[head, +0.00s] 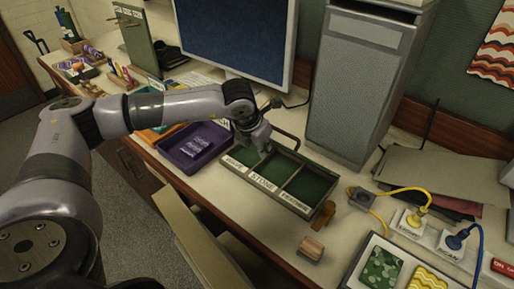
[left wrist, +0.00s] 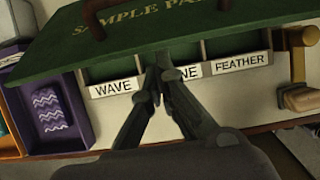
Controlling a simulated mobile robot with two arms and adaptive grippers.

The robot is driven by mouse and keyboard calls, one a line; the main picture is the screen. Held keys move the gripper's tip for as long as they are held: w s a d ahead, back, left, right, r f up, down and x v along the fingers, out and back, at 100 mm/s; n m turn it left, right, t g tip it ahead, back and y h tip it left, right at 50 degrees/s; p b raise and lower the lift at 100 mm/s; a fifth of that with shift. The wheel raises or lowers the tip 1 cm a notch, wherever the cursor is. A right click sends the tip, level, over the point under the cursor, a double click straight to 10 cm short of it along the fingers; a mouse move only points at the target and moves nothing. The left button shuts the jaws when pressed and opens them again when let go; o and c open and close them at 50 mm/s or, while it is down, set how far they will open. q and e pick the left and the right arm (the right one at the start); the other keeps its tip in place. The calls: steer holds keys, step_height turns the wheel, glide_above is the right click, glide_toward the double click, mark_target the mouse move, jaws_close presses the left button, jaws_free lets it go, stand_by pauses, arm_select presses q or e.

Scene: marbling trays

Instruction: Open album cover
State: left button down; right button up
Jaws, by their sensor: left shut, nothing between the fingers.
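The album is a shallow dark-framed case (head: 263,184) with three green compartments, labelled along its front edge. In the left wrist view its green cover (left wrist: 215,22), lettered "SAMPLE PA...", spans the top of the picture above the compartments. The labels WAVE (left wrist: 113,87) and FEATHER (left wrist: 240,63) show; the middle label is partly hidden by my fingers. My left gripper (head: 259,146) is over the case's back left part, shut and empty. Its fingertips (left wrist: 160,62) are near the divider beside WAVE; I cannot tell whether they touch. My right gripper is not in view.
A purple tray (head: 194,147) stands left of the case. A wooden stamp (head: 311,249) and a brown block (head: 323,214) are near its right front. A grey tower (head: 350,95) and monitor (head: 235,35) stand behind. Cables lie to the right.

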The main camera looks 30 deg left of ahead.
arm_select(q)
steer(key=shift+w+r, duration=0.15)
steer(key=shift+w, duration=0.05)
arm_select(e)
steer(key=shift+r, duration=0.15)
arm_select(q)
steer(key=shift+r, duration=0.1)
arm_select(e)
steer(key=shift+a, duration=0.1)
arm_select(q)
steer(key=shift+g, duration=0.7)
steer(key=w+r, duration=0.1)
steer(key=w, duration=0.1)
steer(key=w+r, duration=0.2)
steer(key=w+d+r, duration=0.1)
steer(key=w, duration=0.1)
steer(key=shift+w+r, duration=0.15)
steer(key=shift+r, duration=0.25)
steer(key=shift+w+d+r, duration=0.1)
steer(key=shift+w+r, duration=0.25)
steer(key=shift+w, duration=0.45)
steer(key=shift+w+b, duration=0.1)
steer(key=shift+b, duration=0.2)
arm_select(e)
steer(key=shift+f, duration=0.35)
